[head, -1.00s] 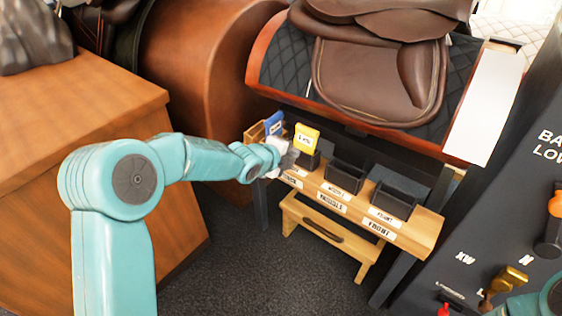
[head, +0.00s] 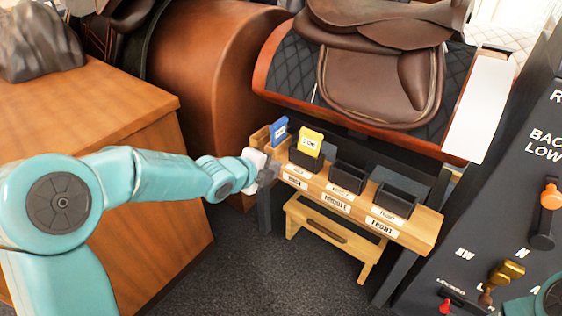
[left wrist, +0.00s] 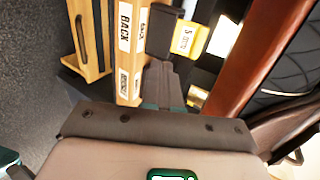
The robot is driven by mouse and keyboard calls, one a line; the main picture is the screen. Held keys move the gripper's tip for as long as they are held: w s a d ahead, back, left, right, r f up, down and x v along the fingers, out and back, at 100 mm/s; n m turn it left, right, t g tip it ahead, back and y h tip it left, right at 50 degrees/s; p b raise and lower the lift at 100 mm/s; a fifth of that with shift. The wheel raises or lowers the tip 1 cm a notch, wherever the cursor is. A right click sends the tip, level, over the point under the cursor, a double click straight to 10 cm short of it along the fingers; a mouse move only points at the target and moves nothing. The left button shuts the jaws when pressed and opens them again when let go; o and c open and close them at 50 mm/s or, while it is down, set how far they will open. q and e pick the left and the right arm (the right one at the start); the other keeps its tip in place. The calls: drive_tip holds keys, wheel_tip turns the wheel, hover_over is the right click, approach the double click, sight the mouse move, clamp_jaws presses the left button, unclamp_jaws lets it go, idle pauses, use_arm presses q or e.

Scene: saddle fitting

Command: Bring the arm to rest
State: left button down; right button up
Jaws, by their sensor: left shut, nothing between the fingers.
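My left arm comes in from the left in the head view. Its gripper (head: 272,172) is at the left end of the wooden rack, in front of the slot marked BACK, shut and empty. In the left wrist view the closed fingers (left wrist: 162,85) point at the rack beside the yellow card (left wrist: 184,38). In the head view the yellow card (head: 311,142) stands in the leftmost black holder, apart from the gripper. Only a small piece of my right arm shows at the lower right corner; its gripper is out of view.
The wooden rack (head: 410,232) also has two empty black holders (head: 348,177) and a blue card (head: 279,131). A saddle (head: 385,75) rests on a stand behind. A wooden cabinet (head: 90,110) is at left. A dark panel with levers (head: 545,195) is at right.

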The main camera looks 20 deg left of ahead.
use_arm(q)
drive_tip(key=s+d+f+n+g, duration=0.3)
drive_tip(key=s+f, duration=0.4)
drive_tip(key=f, duration=0.5)
drive_tip(key=s+d+f+n+g, duration=0.35)
drive_tip(key=s+f, duration=0.45)
drive_tip(key=f, duration=0.3)
drive_tip(key=s+d+f+n+g, duration=0.1)
drive_tip(key=s+f+n+g, duration=0.45)
drive_tip(key=s+n, duration=1.1)
wheel_tip(320, 180, up, 31)
drive_tip(key=d+t+p, duration=0.1)
drive_tip(key=p, duration=3.2)
drive_tip(key=shift+w+f+n, duration=0.15)
drive_tip(key=shift+w+n, duration=0.15)
drive_tip(key=shift+w, duration=0.05)
use_arm(e)
wheel_tip(320, 180, up, 33)
drive_tip(key=s+a, duration=0.1)
drive_tip(key=shift+n+g, duration=0.3)
use_arm(q)
drive_tip(key=shift+d, duration=0.1)
use_arm(e)
drive_tip(key=shift+f, duration=0.1)
